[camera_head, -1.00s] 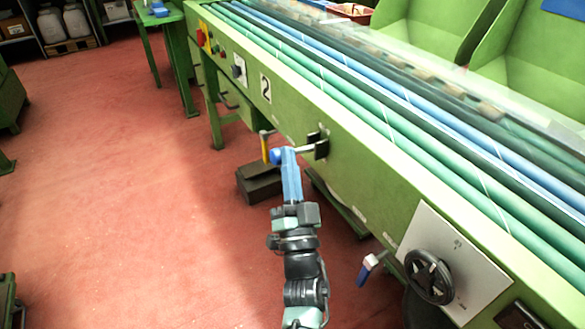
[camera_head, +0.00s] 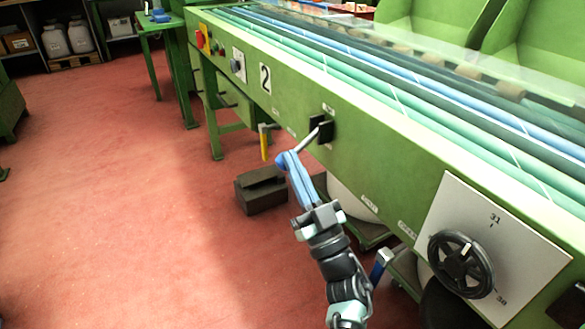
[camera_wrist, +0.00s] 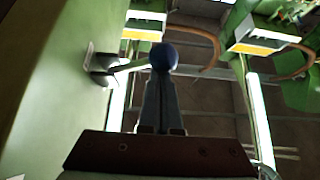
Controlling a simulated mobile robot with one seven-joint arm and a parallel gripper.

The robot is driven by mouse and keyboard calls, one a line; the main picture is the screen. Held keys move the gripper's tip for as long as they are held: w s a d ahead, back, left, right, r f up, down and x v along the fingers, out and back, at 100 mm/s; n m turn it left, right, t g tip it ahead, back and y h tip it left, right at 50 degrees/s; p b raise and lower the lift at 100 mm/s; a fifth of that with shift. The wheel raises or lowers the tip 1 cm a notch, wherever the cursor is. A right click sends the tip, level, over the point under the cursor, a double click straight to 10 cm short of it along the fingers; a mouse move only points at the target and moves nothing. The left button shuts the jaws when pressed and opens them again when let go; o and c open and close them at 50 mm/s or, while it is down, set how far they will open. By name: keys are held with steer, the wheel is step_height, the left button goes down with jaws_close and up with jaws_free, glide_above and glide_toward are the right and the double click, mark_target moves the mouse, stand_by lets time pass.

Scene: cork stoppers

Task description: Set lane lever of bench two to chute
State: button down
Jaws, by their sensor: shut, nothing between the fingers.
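Bench two (camera_head: 225,58) is the long green bench with the "2" plate. A metal lever (camera_head: 305,140) with a blue ball knob (camera_head: 281,159) sticks out from a black slotted mount (camera_head: 321,130) on its front. The lever slants down and left in the head view. My gripper (camera_head: 291,163) is shut and empty, its fingertips right at the knob. In the wrist view the knob (camera_wrist: 163,56) sits just beyond the closed fingertips (camera_wrist: 160,80); I cannot tell whether they touch. The small labels on the bench are too blurred to read.
A yellow-handled lever (camera_head: 264,143) hangs to the left of the knob. A dark box (camera_head: 261,190) stands on the floor below. A black handwheel (camera_head: 461,263) and a blue-handled lever (camera_head: 381,264) are at right. The red floor at left is clear.

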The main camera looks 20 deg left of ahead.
steer(key=shift+d, duration=0.1)
stand_by(0.5)
steer(key=p+v, duration=0.1)
steer(key=v, duration=0.6)
steer(key=shift+f, duration=0.2)
steer(key=shift+s, duration=0.1)
